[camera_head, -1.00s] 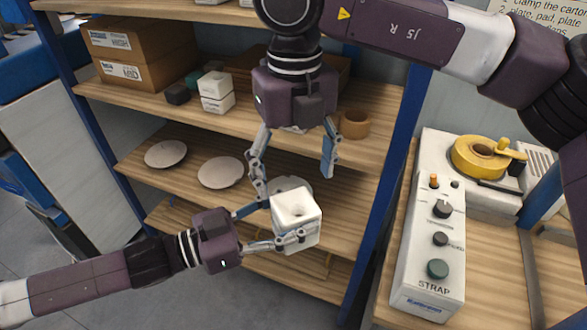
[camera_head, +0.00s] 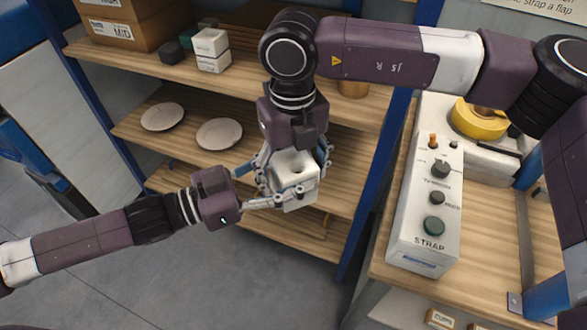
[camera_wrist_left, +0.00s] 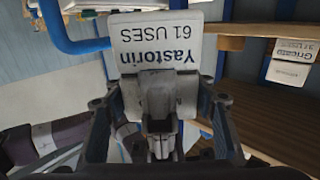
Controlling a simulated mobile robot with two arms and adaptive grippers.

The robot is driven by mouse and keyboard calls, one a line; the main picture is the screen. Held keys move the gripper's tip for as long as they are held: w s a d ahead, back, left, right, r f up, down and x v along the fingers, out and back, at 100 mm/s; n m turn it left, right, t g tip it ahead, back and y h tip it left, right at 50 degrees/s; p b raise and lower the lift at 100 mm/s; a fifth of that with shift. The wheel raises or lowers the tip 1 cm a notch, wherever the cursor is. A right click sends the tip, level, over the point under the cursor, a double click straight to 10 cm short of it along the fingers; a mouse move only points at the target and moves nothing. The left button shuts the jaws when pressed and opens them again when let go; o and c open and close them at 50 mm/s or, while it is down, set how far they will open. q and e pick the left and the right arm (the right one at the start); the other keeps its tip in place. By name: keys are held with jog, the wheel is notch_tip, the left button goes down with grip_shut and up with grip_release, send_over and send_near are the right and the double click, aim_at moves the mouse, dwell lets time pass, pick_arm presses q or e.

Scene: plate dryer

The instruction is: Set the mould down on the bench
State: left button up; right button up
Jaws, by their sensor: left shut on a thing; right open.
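The mould (camera_head: 296,188) is a white block with a round hole in its top, held upright in the air in front of the shelves. My left gripper (camera_head: 277,188) is shut on it from the left. In the left wrist view the mould (camera_wrist_left: 158,42) shows an upside-down label, "Yastorin 61 USES". My right gripper (camera_head: 296,172) comes down from above, open, its fingers on either side of the mould; I cannot tell whether they touch it. The bench (camera_head: 492,240) is the wooden surface at the right.
A strap machine with a grey control box (camera_head: 424,215) and yellow reel (camera_head: 478,118) takes up much of the bench. Bare wood lies right of the box. The shelves hold plates (camera_head: 219,134), cartons (camera_head: 128,25) and small labelled blocks (camera_head: 212,50). A blue post (camera_head: 375,170) stands between shelves and bench.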

pick_arm(q)
jog(key=shift+r, duration=0.1)
pick_arm(e)
jog(key=c, duration=1.8)
pick_arm(q)
jog(key=o, duration=1.5)
jog(key=shift+c, duration=0.2)
pick_arm(e)
jog(key=shift+o, duration=0.2)
pick_arm(q)
jog(key=o, duration=0.3)
